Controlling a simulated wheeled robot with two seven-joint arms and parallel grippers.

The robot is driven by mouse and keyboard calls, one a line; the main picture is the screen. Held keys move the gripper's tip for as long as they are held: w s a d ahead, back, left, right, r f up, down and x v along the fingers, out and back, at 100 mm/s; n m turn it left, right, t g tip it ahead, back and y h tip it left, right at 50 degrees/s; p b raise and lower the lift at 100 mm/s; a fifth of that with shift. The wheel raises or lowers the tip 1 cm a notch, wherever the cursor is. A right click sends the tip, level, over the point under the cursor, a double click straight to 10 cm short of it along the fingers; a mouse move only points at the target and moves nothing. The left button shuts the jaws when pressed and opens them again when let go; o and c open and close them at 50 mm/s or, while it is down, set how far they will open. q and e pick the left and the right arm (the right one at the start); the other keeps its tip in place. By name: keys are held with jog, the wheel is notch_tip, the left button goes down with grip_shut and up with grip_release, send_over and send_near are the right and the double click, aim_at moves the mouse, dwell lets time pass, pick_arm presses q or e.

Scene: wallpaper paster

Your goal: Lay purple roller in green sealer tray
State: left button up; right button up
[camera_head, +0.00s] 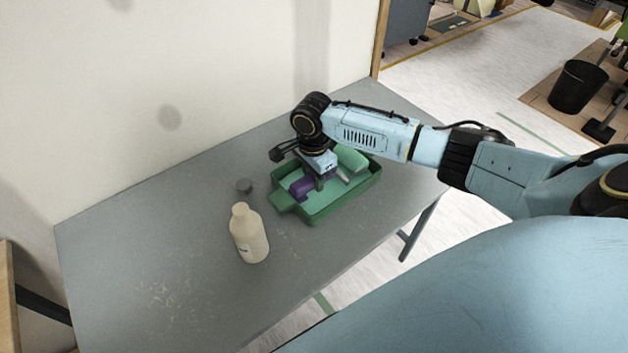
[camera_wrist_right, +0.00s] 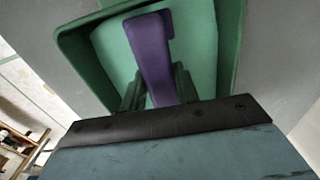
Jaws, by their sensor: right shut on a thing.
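The green sealer tray (camera_head: 325,212) stands on the grey table; its rim also fills much of the right wrist view (camera_wrist_right: 232,45). The purple roller shows by its purple handle (camera_head: 300,187), inside the tray's outline near its left end. My right gripper (camera_head: 321,183) points down over the tray and is shut on the purple handle, which also shows between the fingers in the right wrist view (camera_wrist_right: 151,55). A pale green cylinder (camera_head: 351,158) lies at the tray's far right end, partly behind my gripper. Whether the handle touches the tray floor cannot be told. My left gripper is not in view.
A white wall (camera_head: 150,90) rises behind the table. The table's left part is clear.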

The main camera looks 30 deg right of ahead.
aim_at(313, 176)
jog(key=shift+f, duration=0.6)
jog(key=o, duration=1)
jog(key=shift+r, duration=0.15)
notch_tip(313, 176, up, 11)
jog(key=p, duration=0.2)
jog(key=shift+a+p, duration=0.1)
jog(key=shift+p, duration=0.2)
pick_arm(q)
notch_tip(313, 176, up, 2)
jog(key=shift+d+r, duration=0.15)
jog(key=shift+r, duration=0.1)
pick_arm(e)
jog(key=shift+r, duration=0.4)
